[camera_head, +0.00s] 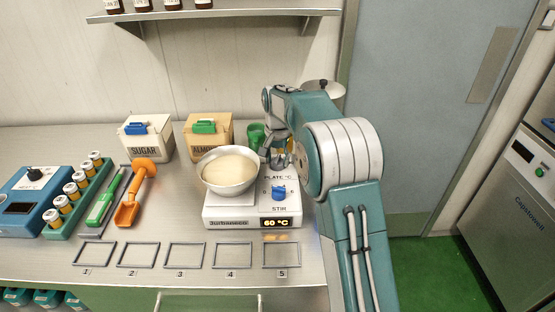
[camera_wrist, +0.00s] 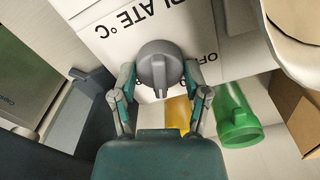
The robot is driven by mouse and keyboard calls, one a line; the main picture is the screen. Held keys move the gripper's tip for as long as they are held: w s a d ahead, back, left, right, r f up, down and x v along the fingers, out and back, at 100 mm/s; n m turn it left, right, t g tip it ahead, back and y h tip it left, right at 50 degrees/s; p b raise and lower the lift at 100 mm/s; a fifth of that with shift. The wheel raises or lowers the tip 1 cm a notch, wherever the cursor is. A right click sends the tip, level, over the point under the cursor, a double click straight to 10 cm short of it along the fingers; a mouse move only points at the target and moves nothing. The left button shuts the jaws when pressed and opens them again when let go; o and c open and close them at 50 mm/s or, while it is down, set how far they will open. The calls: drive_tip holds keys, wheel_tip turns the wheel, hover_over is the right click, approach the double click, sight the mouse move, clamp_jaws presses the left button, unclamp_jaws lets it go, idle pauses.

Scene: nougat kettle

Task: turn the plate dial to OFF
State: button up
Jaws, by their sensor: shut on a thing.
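The white hot plate (camera_head: 245,212) stands on the steel bench with a bowl of pale contents (camera_head: 229,170) on its left part. Its display (camera_head: 277,222) reads 60 °C. The grey plate dial (camera_wrist: 158,62) is close in the wrist view, beside the "PLATE °C" lettering, with an "OFF" mark partly visible to its right. My gripper (camera_wrist: 159,76) is shut on the dial, one finger on each side. In the head view my gripper (camera_head: 280,160) is over the back right of the plate and hides the dial. The blue STIR dial (camera_head: 278,192) is in front of it.
A green cup (camera_head: 256,136) stands just behind the plate, near my gripper; it also shows in the wrist view (camera_wrist: 237,118). The sugar box (camera_head: 147,138) and almond box (camera_head: 208,133) are at the back. An orange scoop (camera_head: 136,190) lies left. Numbered frames line the front.

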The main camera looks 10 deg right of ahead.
sight(277, 158)
drive_tip(key=shift+f+n, duration=0.1)
drive_tip(key=shift+n, duration=0.2)
drive_tip(key=n, duration=0.5)
drive_tip(key=shift+n, duration=0.3)
drive_tip(key=n, duration=0.5)
drive_tip(key=shift+f, duration=0.1)
drive_tip(key=shift+n, duration=0.3)
drive_tip(key=o, duration=1.1)
drive_tip(key=shift+a, duration=0.1)
drive_tip(key=shift+o, duration=0.2)
wheel_tip(277, 158, up, 12)
